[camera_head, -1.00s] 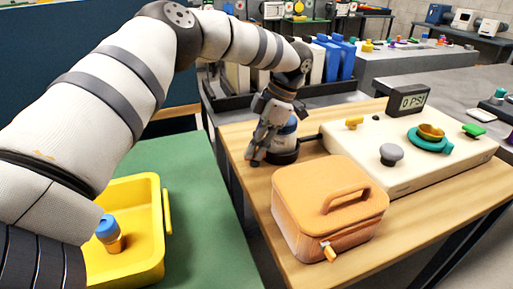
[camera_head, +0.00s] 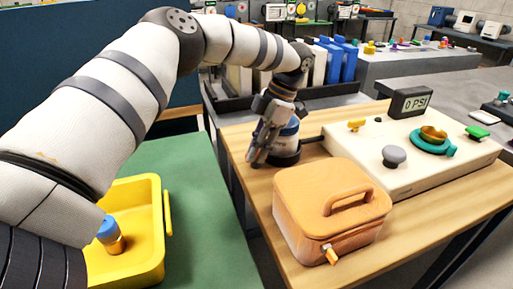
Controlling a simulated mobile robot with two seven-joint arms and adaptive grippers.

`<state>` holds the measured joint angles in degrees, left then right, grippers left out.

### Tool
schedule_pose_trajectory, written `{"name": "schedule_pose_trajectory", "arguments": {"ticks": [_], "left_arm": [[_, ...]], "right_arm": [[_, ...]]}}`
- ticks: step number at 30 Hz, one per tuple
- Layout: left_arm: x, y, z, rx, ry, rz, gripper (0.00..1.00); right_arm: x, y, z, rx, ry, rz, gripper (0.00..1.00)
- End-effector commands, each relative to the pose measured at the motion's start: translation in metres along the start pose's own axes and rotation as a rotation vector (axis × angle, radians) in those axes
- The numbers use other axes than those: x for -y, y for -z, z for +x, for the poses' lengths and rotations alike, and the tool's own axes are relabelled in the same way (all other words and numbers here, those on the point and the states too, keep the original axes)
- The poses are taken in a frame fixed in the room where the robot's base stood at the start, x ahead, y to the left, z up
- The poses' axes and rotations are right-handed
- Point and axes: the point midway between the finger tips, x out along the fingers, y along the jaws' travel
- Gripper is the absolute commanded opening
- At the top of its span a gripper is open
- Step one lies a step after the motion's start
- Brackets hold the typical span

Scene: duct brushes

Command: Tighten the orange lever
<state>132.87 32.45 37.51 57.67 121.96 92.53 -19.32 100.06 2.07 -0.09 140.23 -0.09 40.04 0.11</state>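A small orange lever (camera_head: 331,256) with a pale mount sticks out low on the front of an orange case (camera_head: 310,215) with a top handle. A yellow-orange lever (camera_head: 356,125) sits on the cream panel (camera_head: 400,179). My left gripper (camera_head: 256,160) points down over the wooden table, left of the panel and behind the case, apart from both levers. It is beside a blue and white cylinder (camera_head: 289,132) on a dark round base, partly covering it; contact is unclear. The gripper's finger opening cannot be made out. My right gripper is out of view.
The cream panel also carries a grey knob (camera_head: 394,156), a teal ring (camera_head: 431,146) and a green piece (camera_head: 477,132). A display (camera_head: 409,103) reads 0 PSI. A yellow bin (camera_head: 149,255) holds a blue-topped item (camera_head: 110,234). The wooden table (camera_head: 395,232) is bare right of the case.

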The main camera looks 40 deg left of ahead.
Motion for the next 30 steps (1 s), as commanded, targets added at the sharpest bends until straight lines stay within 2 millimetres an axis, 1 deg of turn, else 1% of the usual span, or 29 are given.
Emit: {"name": "schedule_pose_trajectory", "arguments": {"ticks": [4,6,8,13,15,18,21,30], "left_arm": [[0.000,0.000,0.000,0.001,0.000,0.001,0.20],[0.000,-0.001,-0.005,0.002,-0.001,0.001,0.20],[0.000,-0.001,-0.015,0.003,-0.003,0.001,0.20],[0.000,-0.001,-0.053,0.003,-0.003,-0.001,0.20],[0.000,-0.001,-0.064,0.002,-0.003,-0.002,0.20],[0.000,0.000,-0.073,0.001,-0.001,-0.001,0.20],[0.000,0.000,-0.075,0.000,0.001,-0.001,0.20],[0.000,0.000,-0.075,0.000,0.001,0.000,0.20]], "right_arm": [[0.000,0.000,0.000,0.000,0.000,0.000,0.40],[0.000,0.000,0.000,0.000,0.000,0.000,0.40],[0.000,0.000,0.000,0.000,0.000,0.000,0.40],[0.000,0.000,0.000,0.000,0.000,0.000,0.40],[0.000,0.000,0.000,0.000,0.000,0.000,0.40],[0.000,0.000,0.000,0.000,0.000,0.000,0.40],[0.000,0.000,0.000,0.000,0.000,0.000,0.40],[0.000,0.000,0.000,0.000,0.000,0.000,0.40]]}}
